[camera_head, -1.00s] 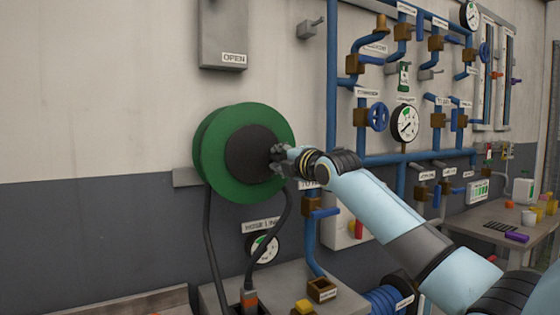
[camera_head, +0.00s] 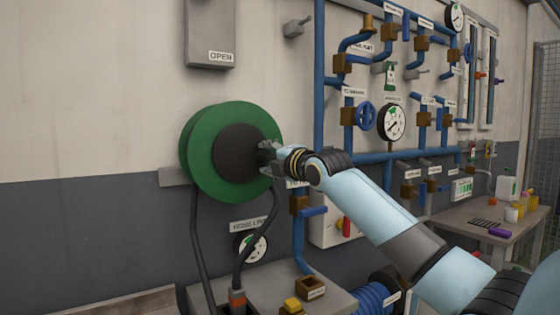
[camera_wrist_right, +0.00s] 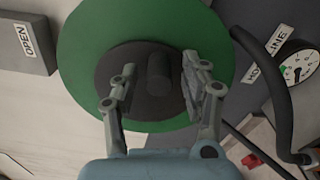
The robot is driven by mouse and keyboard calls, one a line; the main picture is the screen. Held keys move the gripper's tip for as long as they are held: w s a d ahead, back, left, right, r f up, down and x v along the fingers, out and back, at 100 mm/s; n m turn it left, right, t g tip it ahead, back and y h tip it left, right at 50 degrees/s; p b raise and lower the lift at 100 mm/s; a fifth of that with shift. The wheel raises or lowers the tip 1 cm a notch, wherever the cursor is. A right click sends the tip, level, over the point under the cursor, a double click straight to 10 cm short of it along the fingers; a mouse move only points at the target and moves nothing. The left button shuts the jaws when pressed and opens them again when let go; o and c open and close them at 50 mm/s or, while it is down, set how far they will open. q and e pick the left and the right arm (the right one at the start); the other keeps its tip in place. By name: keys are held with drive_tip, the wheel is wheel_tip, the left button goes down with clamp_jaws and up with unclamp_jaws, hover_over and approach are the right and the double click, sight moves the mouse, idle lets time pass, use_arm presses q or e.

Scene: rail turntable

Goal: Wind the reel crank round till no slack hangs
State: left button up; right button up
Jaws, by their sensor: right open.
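The green reel (camera_head: 203,165) with a dark round hub (camera_head: 235,150) is mounted on the wall at the left in the head view. Its dark hose (camera_head: 201,250) hangs below in two strands, one of them curved, down to a plug on the bench. My right gripper (camera_head: 268,153) is at the right side of the hub. In the right wrist view the gripper (camera_wrist_right: 158,82) is open, with one finger on each side of the dark crank knob (camera_wrist_right: 158,68). I cannot tell whether either finger touches the knob. My left gripper is not in view.
A grey box (camera_head: 210,35) labelled OPEN is above the reel. A dial gauge (camera_head: 250,247) is below it. Blue pipes (camera_head: 319,90) with valves and gauges cover the wall to the right. A small bench (camera_head: 262,285) stands under the reel.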

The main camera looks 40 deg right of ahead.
drive_tip(key=s, duration=1.1)
drive_tip(key=shift+a, duration=0.3)
